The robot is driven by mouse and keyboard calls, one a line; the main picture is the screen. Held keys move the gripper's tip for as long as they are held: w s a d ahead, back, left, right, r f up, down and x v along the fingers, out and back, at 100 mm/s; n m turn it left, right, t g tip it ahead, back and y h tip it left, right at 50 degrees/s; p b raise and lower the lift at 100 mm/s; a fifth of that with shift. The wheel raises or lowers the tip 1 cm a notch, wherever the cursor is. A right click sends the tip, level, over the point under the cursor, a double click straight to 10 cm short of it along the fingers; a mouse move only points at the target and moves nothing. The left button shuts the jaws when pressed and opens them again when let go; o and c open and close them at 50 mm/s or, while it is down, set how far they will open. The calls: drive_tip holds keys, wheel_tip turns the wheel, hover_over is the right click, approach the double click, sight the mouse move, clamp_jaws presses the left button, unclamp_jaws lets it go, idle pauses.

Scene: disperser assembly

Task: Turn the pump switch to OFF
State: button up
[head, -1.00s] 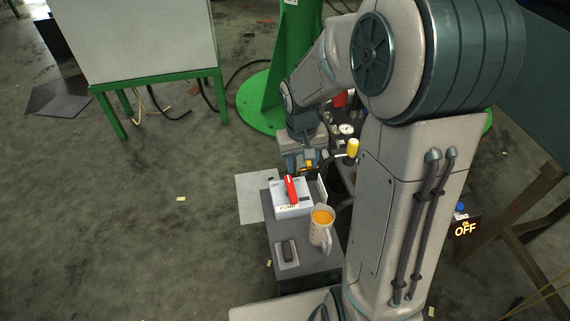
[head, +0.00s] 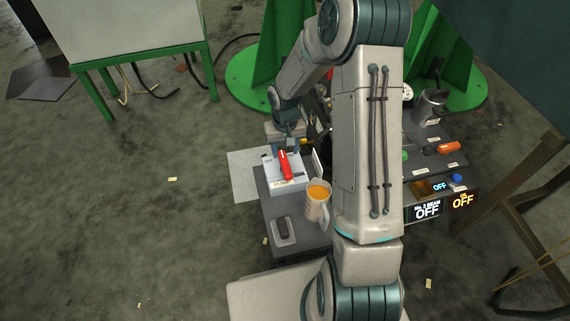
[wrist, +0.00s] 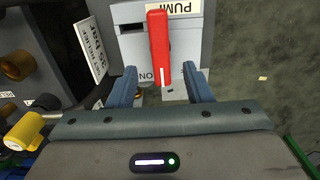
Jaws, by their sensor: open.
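The pump switch is a white box with a red lever (head: 285,165) on top, at the left end of the grey bench. In the wrist view the red lever (wrist: 159,45) runs up the picture, its near end close to the "ON" lettering, with a "PUMP" label (wrist: 181,7) at the far end. My gripper (wrist: 160,80) is open, one finger on each side of the lever's near end. I cannot tell whether either finger touches it. In the head view my gripper (head: 287,143) is at the far side of the box.
A cup of orange liquid (head: 317,203) stands close in front of the switch box, right of a small dark item in a tray (head: 284,229). OFF displays (head: 427,211) show at the bench's right. A yellow knob (wrist: 25,130) is at left in the wrist view.

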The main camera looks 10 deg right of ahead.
sight(285, 162)
wheel_tip(285, 162, down, 6)
drive_tip(key=shift+f+b, duration=0.1)
drive_tip(key=shift+b, duration=0.85)
drive_tip(key=c, duration=1)
